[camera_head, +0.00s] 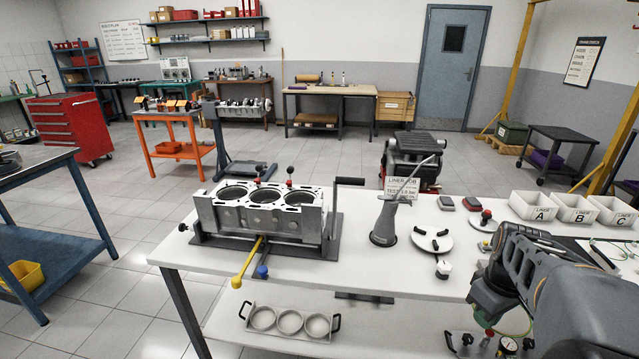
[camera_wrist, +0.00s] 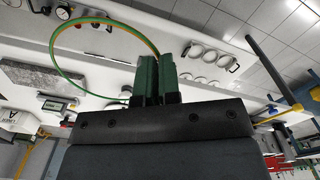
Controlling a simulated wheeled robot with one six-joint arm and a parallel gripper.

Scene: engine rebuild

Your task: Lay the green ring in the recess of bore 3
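In the wrist view, my gripper (camera_wrist: 158,62) has its dark green fingers close together on the edge of a thin green ring (camera_wrist: 52,50). The ring has a yellow-orange stretch and loops out to the left of the fingers. In the head view, my arm reaches in at the lower right and the fingertips are not clear. The grey engine block (camera_head: 262,222) stands on the left part of the white bench, well left of my arm. Three round bores (camera_head: 267,194) open in its top. I cannot read which is bore 3, nor see its recess clearly.
A grey cone-shaped tool (camera_head: 384,222) and a round plate (camera_head: 431,238) stand between block and arm. A yellow-ended lever (camera_head: 238,282) sticks out before the block. White bins (camera_head: 536,208) are at the right. A tray with three rings (camera_head: 252,331) sits lower.

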